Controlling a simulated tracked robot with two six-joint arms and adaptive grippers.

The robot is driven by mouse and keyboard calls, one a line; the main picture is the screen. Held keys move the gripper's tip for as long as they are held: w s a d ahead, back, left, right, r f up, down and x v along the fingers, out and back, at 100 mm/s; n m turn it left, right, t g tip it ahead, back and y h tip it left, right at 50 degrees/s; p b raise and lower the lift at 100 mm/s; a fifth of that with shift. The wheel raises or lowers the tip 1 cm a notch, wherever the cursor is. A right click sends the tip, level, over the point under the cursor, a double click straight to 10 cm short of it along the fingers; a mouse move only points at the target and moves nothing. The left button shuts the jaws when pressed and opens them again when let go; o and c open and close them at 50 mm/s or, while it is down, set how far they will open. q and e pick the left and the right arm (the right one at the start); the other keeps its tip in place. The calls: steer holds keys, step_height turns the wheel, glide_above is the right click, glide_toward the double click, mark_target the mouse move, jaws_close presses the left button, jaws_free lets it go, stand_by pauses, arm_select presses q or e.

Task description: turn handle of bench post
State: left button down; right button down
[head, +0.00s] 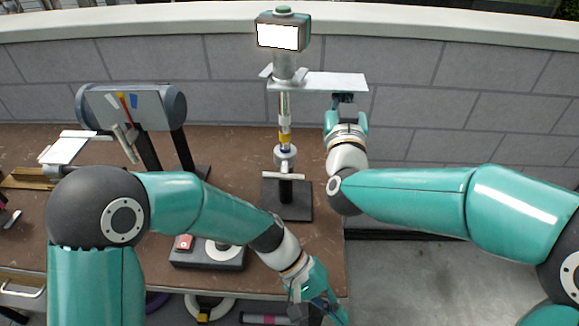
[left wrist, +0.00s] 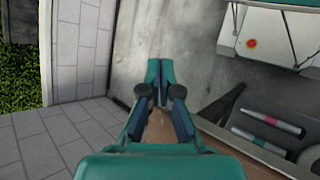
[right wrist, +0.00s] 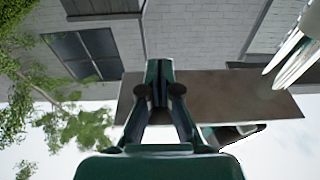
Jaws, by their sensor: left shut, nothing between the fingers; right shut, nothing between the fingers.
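An upright post (head: 284,110) with silver and yellow bands stands at the bench's far right corner on a black base (head: 300,208). A short pale T-shaped bar (head: 285,176) sits low on it, just above the base; I take this for the handle but cannot be sure. My right gripper (head: 345,98) is shut and empty, beneath the flat plate (head: 325,83) high on the post; its closed fingers show in the right wrist view (right wrist: 160,70). My left gripper (head: 332,316) is shut and empty at the bench's front right corner, well short of the post; its fingers show in the left wrist view (left wrist: 160,72).
A box with a white panel (head: 278,37) tops the post. A grey cylindrical device (head: 132,106) on black legs stands at the bench's left. A black box with a red button (head: 184,243) lies near the front edge. A grey block wall (head: 430,80) runs behind.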

arm_select(q)
steer(key=w+a+r+m+t, duration=0.25)
steer(key=w+r+m, duration=0.25)
steer(key=w+r, duration=0.25)
steer(key=w+a+r+m+t, duration=0.1)
steer(key=w+a+r+m, duration=0.2)
steer(key=w+r+m, duration=0.4)
steer(key=w+a+r+m+t, duration=0.2)
steer(key=w+a+r+m, duration=0.15)
steer(key=a+r, duration=0.25)
steer(key=w+a+r+m+t, duration=0.1)
steer(key=w+a+r+m, duration=0.3)
steer(key=r, duration=0.3)
glide_above(300, 176)
steer(key=s+a, duration=0.1)
steer(key=a, duration=0.1)
step_height(300, 176, down, 7)
steer(key=shift+t, duration=0.25)
steer(key=f, duration=0.4)
steer(key=shift+w+a, duration=0.15)
steer(key=shift+w, duration=0.2)
